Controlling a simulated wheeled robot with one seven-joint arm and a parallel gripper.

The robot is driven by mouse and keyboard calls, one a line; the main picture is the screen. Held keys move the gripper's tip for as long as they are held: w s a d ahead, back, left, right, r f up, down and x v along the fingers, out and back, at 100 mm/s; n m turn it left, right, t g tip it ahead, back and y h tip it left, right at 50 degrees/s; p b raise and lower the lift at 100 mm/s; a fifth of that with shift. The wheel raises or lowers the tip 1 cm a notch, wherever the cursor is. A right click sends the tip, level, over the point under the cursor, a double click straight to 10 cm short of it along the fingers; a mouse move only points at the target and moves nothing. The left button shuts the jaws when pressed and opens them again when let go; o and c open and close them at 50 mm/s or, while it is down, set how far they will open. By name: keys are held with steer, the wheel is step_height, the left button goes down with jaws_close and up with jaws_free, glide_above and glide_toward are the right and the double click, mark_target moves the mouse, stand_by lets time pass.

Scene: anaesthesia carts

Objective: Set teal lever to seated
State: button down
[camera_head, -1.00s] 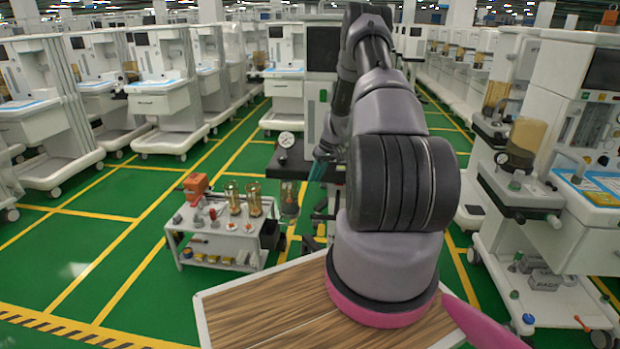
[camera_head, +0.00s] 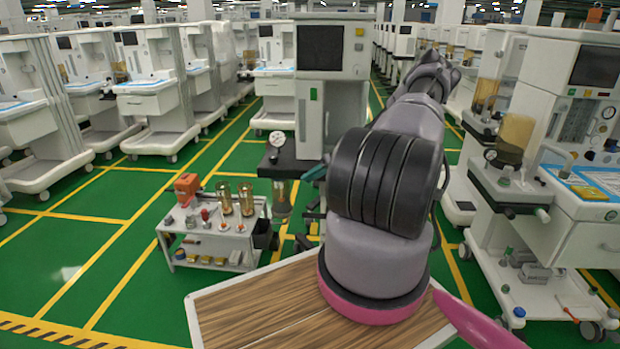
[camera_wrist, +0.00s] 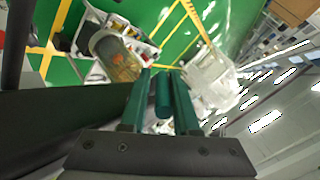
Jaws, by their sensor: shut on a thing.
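The teal lever (camera_wrist: 162,96) shows in the wrist view as a short rounded bar between the two dark teal fingers of my gripper (camera_wrist: 160,76). My gripper is shut on it. In the head view, a small teal piece (camera_head: 315,173) shows at the right side of the dark shelf, beside my arm. I cannot tell there whether it is lever or finger. My arm hides the rest of the gripper and the lever's mount. The lever's exact setting cannot be read.
A clear canister (camera_wrist: 122,62) hangs close to the fingers; it also shows under the dark shelf (camera_head: 285,165) in the head view. A round gauge (camera_head: 277,139) stands on that shelf. A small trolley (camera_head: 213,243) with parts is at left. Another anaesthesia cart (camera_head: 560,210) stands at right.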

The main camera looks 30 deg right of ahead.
steer(key=shift+w+a+r, duration=0.15)
steer(key=shift+a, duration=0.2)
steer(key=c, duration=0.8)
jaws_free()
steer(key=shift+d, duration=0.15)
steer(key=shift+d, duration=0.15)
steer(key=v, duration=1)
steer(key=shift+s+r, duration=0.15)
steer(key=shift+s, duration=0.05)
steer(key=shift+d, duration=0.15)
